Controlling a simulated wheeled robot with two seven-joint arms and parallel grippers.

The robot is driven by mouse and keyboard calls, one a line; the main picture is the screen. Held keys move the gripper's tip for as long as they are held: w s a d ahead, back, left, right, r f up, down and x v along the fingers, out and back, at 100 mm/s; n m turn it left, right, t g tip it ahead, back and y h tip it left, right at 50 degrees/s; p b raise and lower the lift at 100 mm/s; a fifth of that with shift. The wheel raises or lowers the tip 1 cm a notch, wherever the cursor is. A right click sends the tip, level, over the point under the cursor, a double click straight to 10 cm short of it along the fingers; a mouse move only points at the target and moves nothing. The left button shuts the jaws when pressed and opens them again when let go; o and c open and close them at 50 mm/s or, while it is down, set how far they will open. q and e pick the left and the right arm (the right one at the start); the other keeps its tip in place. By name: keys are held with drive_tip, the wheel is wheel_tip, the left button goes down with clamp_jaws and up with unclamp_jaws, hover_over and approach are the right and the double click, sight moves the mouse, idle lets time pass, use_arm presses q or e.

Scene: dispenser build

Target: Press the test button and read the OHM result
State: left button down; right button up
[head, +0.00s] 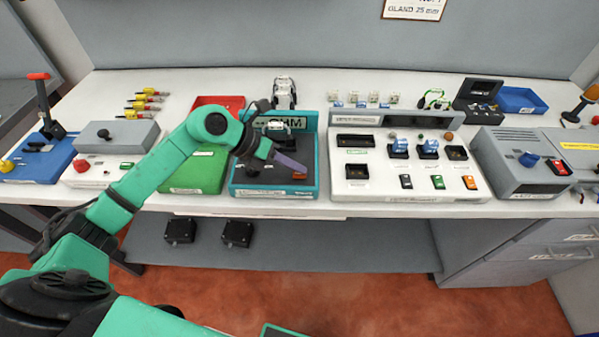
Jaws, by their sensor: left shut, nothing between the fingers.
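The teal tester box (235,188) stands mid-bench, with a dark face and pale lettering at its back ending in "HM" (294,123); my left arm covers the letters before it. A small orange button (299,176) is at the right front of the tester face. My left gripper (302,169) is shut and empty, reaching in from the left over the tester, its tips just above or at the orange button. I cannot tell whether they touch. No readable result value shows. My right gripper is not in view.
A white panel (380,190) with several switches stands right of the tester, and a grey box (520,165) beyond it. A green tray (205,170) and a grey-white box (115,135) are on the left. Several small parts lie along the back.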

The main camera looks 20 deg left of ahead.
sight(295, 175)
use_arm(q)
drive_tip(key=shift+f, duration=0.3)
idle(0.5)
drive_tip(key=shift+r+p, duration=0.3)
drive_tip(key=shift+r, duration=0.55)
drive_tip(key=shift+r, duration=0.1)
wheel_tip(295, 175, up, 5)
drive_tip(key=p, duration=0.3)
drive_tip(key=shift+p, duration=0.3)
idle(0.3)
